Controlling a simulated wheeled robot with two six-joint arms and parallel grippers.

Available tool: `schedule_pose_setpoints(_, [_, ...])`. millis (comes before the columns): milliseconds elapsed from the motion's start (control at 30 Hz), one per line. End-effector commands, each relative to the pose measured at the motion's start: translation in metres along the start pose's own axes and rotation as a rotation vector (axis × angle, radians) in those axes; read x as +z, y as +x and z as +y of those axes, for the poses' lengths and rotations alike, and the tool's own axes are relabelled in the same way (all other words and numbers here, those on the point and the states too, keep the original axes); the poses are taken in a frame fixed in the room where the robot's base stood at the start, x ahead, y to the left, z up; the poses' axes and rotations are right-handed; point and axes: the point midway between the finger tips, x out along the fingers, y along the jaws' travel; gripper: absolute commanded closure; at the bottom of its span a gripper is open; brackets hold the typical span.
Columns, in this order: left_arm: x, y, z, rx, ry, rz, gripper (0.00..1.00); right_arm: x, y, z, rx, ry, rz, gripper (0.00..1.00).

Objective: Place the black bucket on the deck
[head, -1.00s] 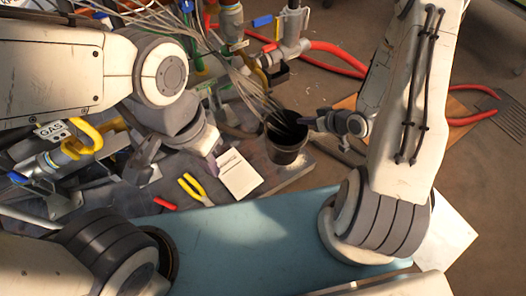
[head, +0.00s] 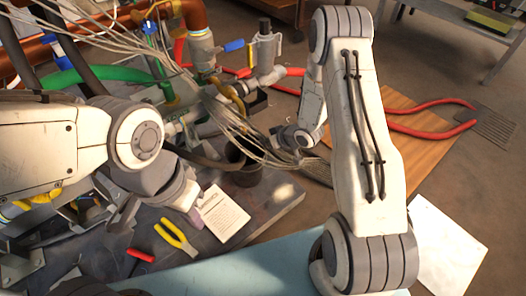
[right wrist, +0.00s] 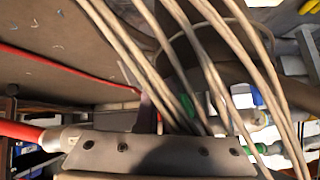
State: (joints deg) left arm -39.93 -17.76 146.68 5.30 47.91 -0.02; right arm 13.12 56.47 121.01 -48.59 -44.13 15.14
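The black bucket (head: 243,172) stands upright towards the far side of the dark grey deck (head: 262,212) in the head view, partly hidden behind pale cables. My right gripper (head: 277,141) is just right of the bucket, among the cables. Its fingers are too small and covered to show whether they touch the rim. In the right wrist view, cables cross in front of the gripper's body (right wrist: 155,152), and its grip is unclear. My left gripper (head: 118,212) points down over the left part of the deck, away from the bucket; its fingers are unclear.
A white booklet (head: 222,213), yellow pliers (head: 176,237) and a red-handled tool (head: 140,255) lie on the deck. Pipes and valves (head: 265,55) stand behind. A red hose (head: 430,131) crosses a wooden board (head: 415,150) at the right. A blue surface (head: 262,268) lies in front.

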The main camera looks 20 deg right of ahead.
Motion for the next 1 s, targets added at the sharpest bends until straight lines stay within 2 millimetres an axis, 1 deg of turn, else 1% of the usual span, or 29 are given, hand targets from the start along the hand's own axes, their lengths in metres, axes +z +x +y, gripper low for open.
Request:
schedule_pose_setpoints(33, [0.0, 0.008, -0.001, 0.0, 0.0, 0.0, 1.0, 0.006, 0.006, 0.001, 0.0, 0.001, 0.0, 1.0])
schedule_pose_setpoints(100, [0.001, 0.017, -0.001, 0.0, 0.0, 0.0, 1.0, 0.015, 0.014, 0.003, 0.0, 0.002, 0.0, 1.0])
schedule_pose_setpoints(233, [0.002, 0.03, -0.002, 0.0, 0.0, 0.0, 1.0, 0.027, 0.026, 0.006, 0.0, 0.001, 0.0, 1.0])
schedule_pose_setpoints(600, [0.002, 0.029, -0.002, 0.0, 0.0, 0.0, 1.0, 0.028, 0.026, 0.006, 0.0, 0.001, 0.001, 1.0])
schedule_pose_setpoints(633, [0.002, 0.028, -0.002, 0.0, 0.0, 0.0, 1.0, 0.028, 0.026, 0.006, 0.0, 0.0, 0.0, 0.84])
schedule_pose_setpoints(667, [0.002, 0.028, -0.002, 0.0, 0.0, 0.0, 1.0, 0.027, 0.026, 0.006, 0.0, 0.0, 0.0, 0.72])
schedule_pose_setpoints(700, [0.002, 0.028, -0.002, 0.0, 0.0, 0.0, 1.0, 0.027, 0.026, 0.006, 0.0, 0.0, 0.0, 0.65])
schedule_pose_setpoints(1000, [0.002, 0.028, -0.002, 0.0, 0.0, 0.0, 1.0, 0.026, 0.025, 0.006, 0.0, 0.0, 0.0, 0.65])
